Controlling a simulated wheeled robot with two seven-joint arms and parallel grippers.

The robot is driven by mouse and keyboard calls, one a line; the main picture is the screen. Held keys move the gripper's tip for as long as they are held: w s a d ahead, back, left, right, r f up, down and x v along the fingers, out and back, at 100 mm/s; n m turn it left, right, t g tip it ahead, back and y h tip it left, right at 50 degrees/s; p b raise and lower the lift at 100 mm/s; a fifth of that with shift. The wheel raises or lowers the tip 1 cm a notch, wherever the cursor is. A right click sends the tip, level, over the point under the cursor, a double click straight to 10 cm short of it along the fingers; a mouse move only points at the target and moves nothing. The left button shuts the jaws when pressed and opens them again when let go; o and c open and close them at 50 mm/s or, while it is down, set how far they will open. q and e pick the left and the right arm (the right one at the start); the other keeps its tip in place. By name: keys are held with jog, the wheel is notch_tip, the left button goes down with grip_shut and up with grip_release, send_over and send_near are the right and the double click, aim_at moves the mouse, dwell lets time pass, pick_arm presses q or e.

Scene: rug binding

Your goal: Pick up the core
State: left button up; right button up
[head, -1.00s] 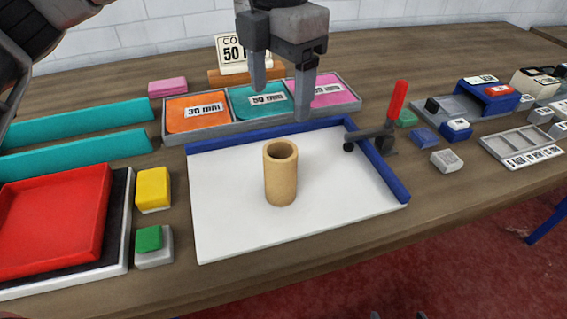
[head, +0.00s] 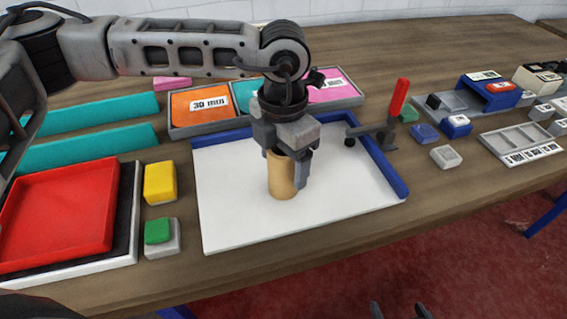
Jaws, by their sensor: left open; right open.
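The core (head: 281,182) is a tan cardboard tube standing upright on the white board (head: 230,215). My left gripper (head: 284,166) points down over it, with its fingers open around the tube's upper part. The near finger covers part of the tube's right side, and the gripper body hides its top rim. I cannot tell whether the fingers touch the tube. Only the tips of my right gripper (head: 399,312) show at the bottom edge, apart and empty, in front of the table.
A blue fence (head: 385,170) edges the board at the back and right, with a red-handled clamp (head: 398,100) on it. A sorting tray (head: 205,127) stands behind. A red tray (head: 60,215), yellow block (head: 160,183) and green block (head: 158,231) stand left.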

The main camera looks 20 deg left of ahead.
pick_arm(q)
jog(key=c, duration=1.2)
jog(key=shift+c, duration=0.4)
